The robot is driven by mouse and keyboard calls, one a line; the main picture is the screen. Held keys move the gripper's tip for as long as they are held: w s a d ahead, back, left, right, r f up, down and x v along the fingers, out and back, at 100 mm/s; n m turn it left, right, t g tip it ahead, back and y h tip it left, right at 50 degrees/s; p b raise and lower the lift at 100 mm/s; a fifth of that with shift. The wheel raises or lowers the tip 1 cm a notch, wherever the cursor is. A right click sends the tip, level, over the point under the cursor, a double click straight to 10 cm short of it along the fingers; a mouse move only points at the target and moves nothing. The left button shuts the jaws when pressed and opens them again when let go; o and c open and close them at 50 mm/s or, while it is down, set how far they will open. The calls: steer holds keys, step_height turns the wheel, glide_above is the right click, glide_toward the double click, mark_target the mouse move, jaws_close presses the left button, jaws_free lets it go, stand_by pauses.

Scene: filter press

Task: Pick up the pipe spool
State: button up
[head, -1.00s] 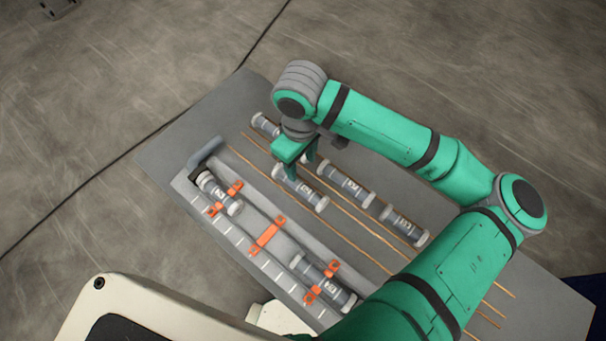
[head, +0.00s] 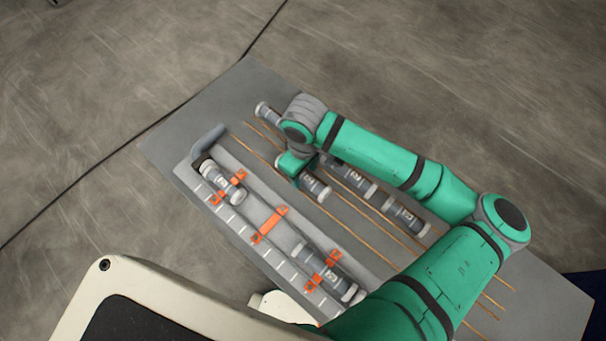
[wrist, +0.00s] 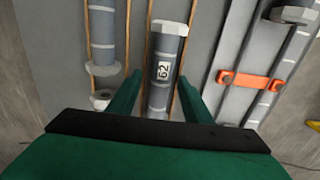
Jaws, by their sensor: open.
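A grey pipe spool (head: 316,187) with pale end flanges lies on the table between thin copper-coloured rods, partly hidden by my gripper (head: 297,173) in the head view. My gripper (wrist: 160,88) is open and empty in that view, with one green finger on each side of the spool's near part. The spool's near end is hidden behind the gripper body. I cannot tell whether the fingers touch it.
Similar spools (head: 405,214) lie to the right, one (head: 268,113) farther back. A grey tray (head: 283,250) with orange brackets (head: 270,225) holds two spools to the left. In the wrist view a neighbouring spool (wrist: 103,35) lies close on the left.

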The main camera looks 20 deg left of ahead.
jaws_close()
steer(key=shift+s+a, duration=0.1)
steer(key=shift+a, duration=0.1)
steer(key=shift+r, duration=0.1)
